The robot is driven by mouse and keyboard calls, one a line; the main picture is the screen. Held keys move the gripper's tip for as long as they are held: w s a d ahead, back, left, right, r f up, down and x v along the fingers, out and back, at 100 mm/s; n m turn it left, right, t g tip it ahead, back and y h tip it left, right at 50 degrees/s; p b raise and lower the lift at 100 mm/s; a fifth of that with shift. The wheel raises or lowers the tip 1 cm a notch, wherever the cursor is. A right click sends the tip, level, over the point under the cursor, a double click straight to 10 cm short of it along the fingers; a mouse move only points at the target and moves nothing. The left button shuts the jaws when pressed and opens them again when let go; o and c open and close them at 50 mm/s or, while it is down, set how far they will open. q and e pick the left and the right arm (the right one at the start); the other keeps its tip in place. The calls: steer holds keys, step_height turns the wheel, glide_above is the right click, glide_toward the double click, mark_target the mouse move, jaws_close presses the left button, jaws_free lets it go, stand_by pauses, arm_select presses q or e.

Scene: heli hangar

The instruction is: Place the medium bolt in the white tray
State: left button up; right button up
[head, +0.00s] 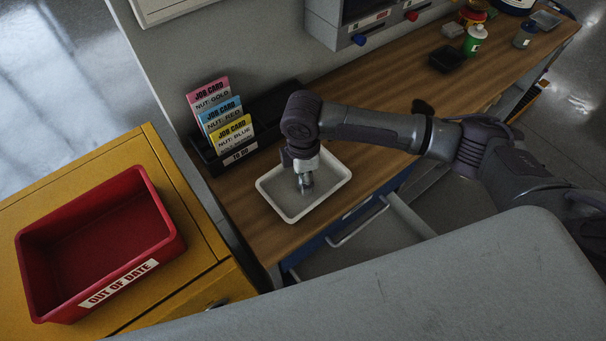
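The white tray (326,195) sits on the wooden workbench, near its left end. My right gripper (306,188) points down over the inside of the tray, with its fingertips close to the tray floor. The fingers are small and dark in this view, and I cannot tell whether they are open or shut. I cannot make out the medium bolt; it may be hidden by the gripper or too small to see. My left gripper is not in view.
Job cards (216,115) stand in a black "to do" holder (239,150) behind the tray. A red "out of date" bin (99,244) is on a yellow cabinet (196,262) at left. A black dish (446,59) and green bottle (474,40) stand farther along the bench.

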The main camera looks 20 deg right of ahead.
step_height(320, 180, up, 12)
steer(key=b, duration=0.2)
steer(key=shift+r, duration=0.2)
stand_by(0.7)
